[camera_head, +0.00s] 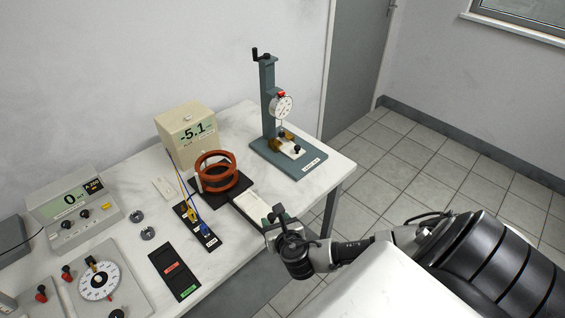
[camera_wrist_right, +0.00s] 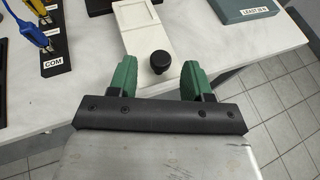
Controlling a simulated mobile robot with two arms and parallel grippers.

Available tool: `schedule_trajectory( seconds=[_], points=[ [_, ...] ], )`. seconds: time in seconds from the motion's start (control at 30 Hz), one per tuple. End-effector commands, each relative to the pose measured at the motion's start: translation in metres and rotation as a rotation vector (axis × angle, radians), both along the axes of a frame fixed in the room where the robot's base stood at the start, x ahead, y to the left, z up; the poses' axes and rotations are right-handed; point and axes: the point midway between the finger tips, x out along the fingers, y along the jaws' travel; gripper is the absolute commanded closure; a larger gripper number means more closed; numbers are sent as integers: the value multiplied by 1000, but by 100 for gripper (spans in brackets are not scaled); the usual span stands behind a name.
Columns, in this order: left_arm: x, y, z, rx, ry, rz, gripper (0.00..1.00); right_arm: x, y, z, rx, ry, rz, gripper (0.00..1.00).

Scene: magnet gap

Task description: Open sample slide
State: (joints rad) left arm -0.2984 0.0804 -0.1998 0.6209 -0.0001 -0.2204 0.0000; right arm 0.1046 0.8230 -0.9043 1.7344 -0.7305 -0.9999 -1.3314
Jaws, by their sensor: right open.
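The sample slide is a pale flat strip with a round black knob at its near end. It shows in the head view (camera_head: 252,204) beside the orange coil rings, running toward the table's front edge. In the right wrist view the slide (camera_wrist_right: 128,32) comes in from the top, with its black knob (camera_wrist_right: 160,62) near the middle. My right gripper (camera_wrist_right: 159,82) is open with green fingers. The knob appears between the fingers' lines, slightly beyond the tips; I cannot tell whether they touch. In the head view the right gripper (camera_head: 273,217) is at the slide's near end. My left gripper is not visible.
Orange coil rings (camera_head: 217,172) stand by a beige meter (camera_head: 187,135) reading -5.1. A black terminal strip (camera_head: 196,226) with blue and yellow leads lies left of the slide. A dial-gauge stand (camera_head: 268,95) is behind right. Open floor lies beyond the table edge.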

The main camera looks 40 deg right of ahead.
Motion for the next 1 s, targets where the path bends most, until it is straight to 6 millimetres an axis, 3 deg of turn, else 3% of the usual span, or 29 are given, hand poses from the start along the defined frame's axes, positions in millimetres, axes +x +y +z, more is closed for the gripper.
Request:
schedule_trajectory(
  seconds=[0.2, 0.4, 1.0],
  points=[
    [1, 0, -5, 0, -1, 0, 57, -38, 12, 15, 2, 1, 1, 51],
    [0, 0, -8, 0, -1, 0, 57, -59, 19, 25, 1, 0, 0, 51],
    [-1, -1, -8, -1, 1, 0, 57, -65, 21, 28, 0, -1, -1, 51]
  ],
)
